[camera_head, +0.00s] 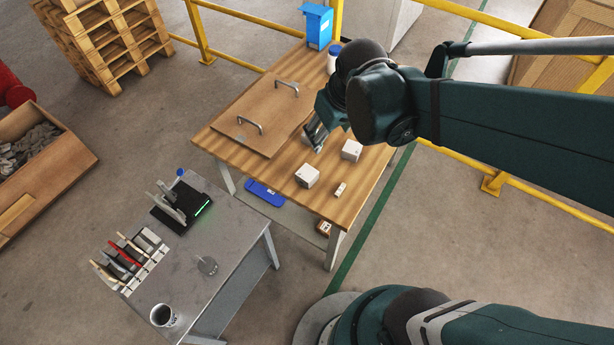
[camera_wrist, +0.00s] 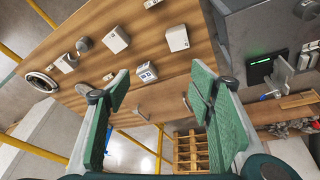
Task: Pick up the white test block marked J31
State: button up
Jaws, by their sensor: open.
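Several white blocks lie on the wooden table (camera_head: 285,165). One pale block (camera_wrist: 146,72) with dark marks on its side shows between my fingers in the wrist view; the marks are too small to read. A larger white block (camera_wrist: 177,38) and another (camera_wrist: 116,39) lie beyond it. In the head view, two white blocks (camera_head: 307,176) (camera_head: 351,150) stand near the front edge. I cannot tell which block is J31. My gripper (camera_head: 317,136) is open and empty above the table; its green fingers (camera_wrist: 159,78) are spread apart in the wrist view.
A wooden board with two handles (camera_head: 262,113) covers the table's left part. A small pale piece (camera_head: 340,190) lies near the front edge. A blue box (camera_head: 318,26) stands at the back. A grey bench (camera_head: 207,262) with tools and a mug (camera_head: 162,315) is at lower left.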

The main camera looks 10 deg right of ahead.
jog(key=w+a+f+n+g, duration=0.2)
jog(key=w+a+f, duration=0.15)
jog(key=f, duration=0.55)
jog(key=n+g, duration=0.2)
send_over(307, 173)
notch_tip(307, 173, down, 8)
jog(key=shift+d+f+b, duration=0.1)
jog(key=shift+d+b, duration=0.05)
jog(key=shift+b, duration=0.3)
jog(key=shift+f, duration=0.6)
jog(key=shift+s, duration=0.1)
jog(key=shift+f+b, duration=0.4)
jog(key=shift+f, duration=0.85)
jog(key=shift+f, duration=0.15)
jog(key=shift+f+b, duration=1.05)
jog(key=shift+f, duration=1.45)
jog(key=c, duration=1.2)
